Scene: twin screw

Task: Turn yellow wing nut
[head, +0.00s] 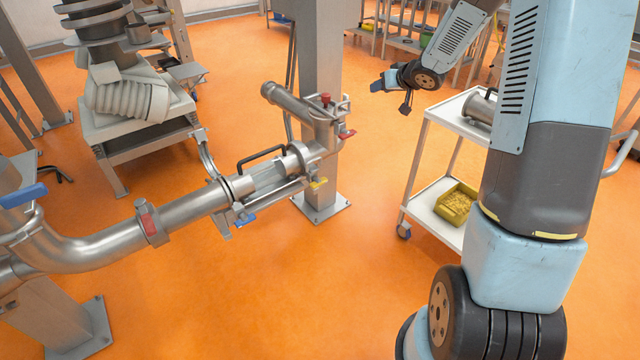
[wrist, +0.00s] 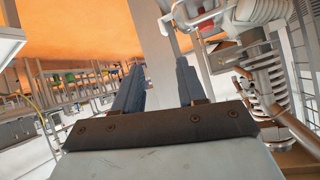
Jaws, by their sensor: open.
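The yellow wing nut (head: 318,184) is small and sits on the clamp at the right end of the clear pipe section (head: 270,176), on its lower front side, in the head view. I cannot make it out in the wrist view. My gripper (head: 390,97) is in the upper middle of the head view, well up and to the right of the nut and apart from it. In the wrist view its two dark fingers (wrist: 158,68) stand apart with nothing between them.
A blue wing nut (head: 244,220) and a red one (head: 347,134) sit on neighbouring clamps. A steel column (head: 322,60) stands behind the pipe. A white cart (head: 440,112) with a yellow bin (head: 456,203) stands right. The orange floor before the pipe is clear.

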